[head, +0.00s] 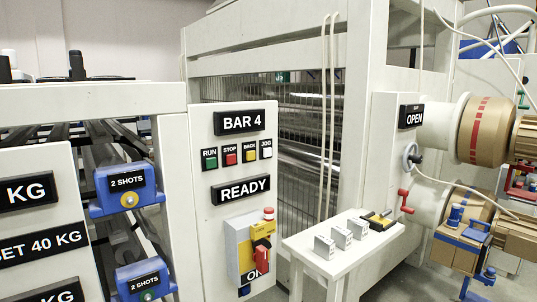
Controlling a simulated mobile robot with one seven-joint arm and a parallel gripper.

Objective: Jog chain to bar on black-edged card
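A pale machine panel carries a black display reading BAR 4 (239,123). Below it is a row of buttons: green RUN (209,163), red STOP (230,159), yellow BACK (249,156) and white JOG (265,153). A lower display reads READY (241,190). Three small pale cards or blocks (341,238) stand on a white stand (322,263) to the right. Their print is too small to read, and I cannot tell which has a black edge. The chain cannot be made out clearly behind the mesh guard (285,105). My gripper is not in view.
A yellow-grey switch box with a red handle (262,257) sits below READY. A black-and-yellow item (378,219) lies on the stand. Blue 2 SHOTS units (127,188) are left.

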